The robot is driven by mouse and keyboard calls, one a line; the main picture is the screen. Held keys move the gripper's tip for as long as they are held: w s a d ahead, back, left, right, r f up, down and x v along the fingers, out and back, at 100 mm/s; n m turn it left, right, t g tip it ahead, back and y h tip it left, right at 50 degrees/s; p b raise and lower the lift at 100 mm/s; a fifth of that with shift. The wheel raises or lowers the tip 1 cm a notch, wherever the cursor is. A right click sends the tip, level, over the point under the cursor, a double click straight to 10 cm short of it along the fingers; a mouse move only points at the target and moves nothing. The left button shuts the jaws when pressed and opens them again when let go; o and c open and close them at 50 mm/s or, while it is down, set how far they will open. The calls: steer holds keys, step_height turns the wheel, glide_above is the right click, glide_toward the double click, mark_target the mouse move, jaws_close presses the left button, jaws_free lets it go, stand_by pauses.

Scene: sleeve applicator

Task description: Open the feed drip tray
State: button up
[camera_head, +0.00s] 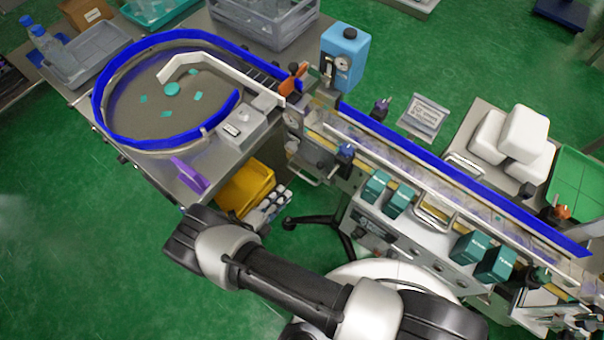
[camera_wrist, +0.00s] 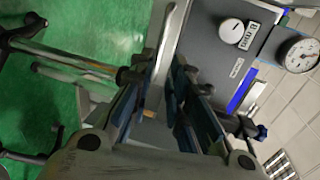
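A feed drip tray cannot be told for certain. A thin pale handle (camera_head: 318,176) shows low on the machine front in the head view, below the feed end of the conveyor (camera_head: 385,150). In the wrist view a pale metal bar (camera_wrist: 168,45) runs down from the top edge to between the fingers of my gripper (camera_wrist: 162,80). The fingers stand apart with dark blue pads, and the bar lies in the gap. Whether it touches a pad cannot be told. My gripper is not visible in the head view.
In the wrist view a grey panel with a white knob (camera_wrist: 231,31) and a round gauge (camera_wrist: 299,52) are close on the right. A metal tube frame (camera_wrist: 70,62) is on the left. In the head view a yellow bin (camera_head: 245,187) and black stool legs (camera_head: 325,222) are below the machine.

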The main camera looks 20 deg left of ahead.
mark_target(301, 175)
steer(key=b+x, duration=0.1)
steer(key=x, duration=1)
steer(key=shift+w+d, duration=0.1)
steer(key=shift+c, duration=0.3)
jaws_close()
